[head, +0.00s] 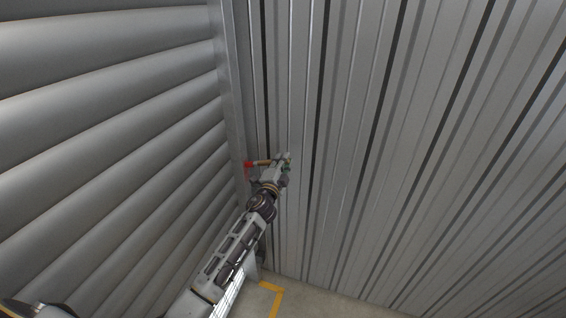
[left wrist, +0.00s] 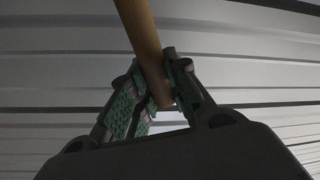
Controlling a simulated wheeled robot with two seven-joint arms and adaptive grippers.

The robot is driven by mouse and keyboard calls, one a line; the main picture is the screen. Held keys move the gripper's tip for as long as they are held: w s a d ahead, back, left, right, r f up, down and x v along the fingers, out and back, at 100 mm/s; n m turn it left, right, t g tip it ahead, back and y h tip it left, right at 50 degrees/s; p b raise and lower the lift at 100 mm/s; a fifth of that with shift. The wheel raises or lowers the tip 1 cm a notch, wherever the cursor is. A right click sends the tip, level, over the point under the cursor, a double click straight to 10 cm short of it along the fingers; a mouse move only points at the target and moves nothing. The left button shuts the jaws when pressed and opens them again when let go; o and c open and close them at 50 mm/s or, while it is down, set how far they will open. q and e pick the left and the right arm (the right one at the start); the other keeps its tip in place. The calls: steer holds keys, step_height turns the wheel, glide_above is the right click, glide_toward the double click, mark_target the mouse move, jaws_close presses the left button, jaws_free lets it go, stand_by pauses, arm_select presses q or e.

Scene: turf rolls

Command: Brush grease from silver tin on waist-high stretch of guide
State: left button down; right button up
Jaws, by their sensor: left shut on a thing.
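My left gripper (head: 285,160) is shut on the tan wooden handle of a brush (head: 262,162). The handle points left in the head view and ends in a red tip (head: 248,164) at the guide. I cannot tell whether the tip touches it. The guide (head: 228,100) is the upright grey metal rail along the right edge of the roller shutter. In the left wrist view the handle (left wrist: 139,28) runs up from between the green-padded fingers (left wrist: 160,95); the brush head is out of that view. The silver tin and my right gripper are not in view.
The roller shutter (head: 110,120) with its wide grey slats fills the left. A ribbed metal wall (head: 430,150) fills the right, close behind my left gripper. Yellow floor marking (head: 275,298) lies on the concrete floor (head: 320,298) at the bottom.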

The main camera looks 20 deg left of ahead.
arm_select(q)
steer(key=shift+r+p, duration=1.6)
steer(key=shift+r, duration=0.25)
steer(key=shift+r+p, duration=1.65)
steer(key=shift+r, duration=0.2)
steer(key=shift+r+p, duration=0.9)
steer(key=shift+r, duration=0.2)
steer(key=shift+r+p, duration=0.3)
steer(key=shift+r, duration=0.4)
